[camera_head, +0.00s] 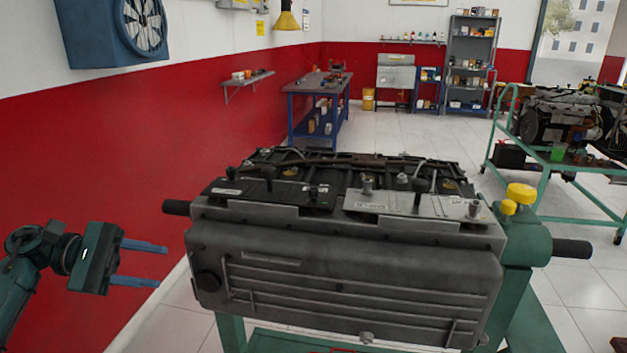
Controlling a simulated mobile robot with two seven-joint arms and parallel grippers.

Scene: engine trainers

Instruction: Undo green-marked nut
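A grey engine block (345,270) stands on a green stand (525,240) in the middle of the view. Several small posts and nuts stick up from its top, among them a metallic one (367,184) near the centre and another (474,209) at the right front corner. I cannot make out a green mark on any of them. My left gripper (161,265) is at the lower left, apart from the engine's left side. Its two blue fingers are spread, with nothing between them, and point right. My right gripper is not in view.
A dark bar (176,207) sticks out of the engine's left side and another (572,249) out of the right. Yellow knobs (522,194) stand at the right. A second engine sits on a green cart (543,180). The tiled floor (410,135) behind is clear.

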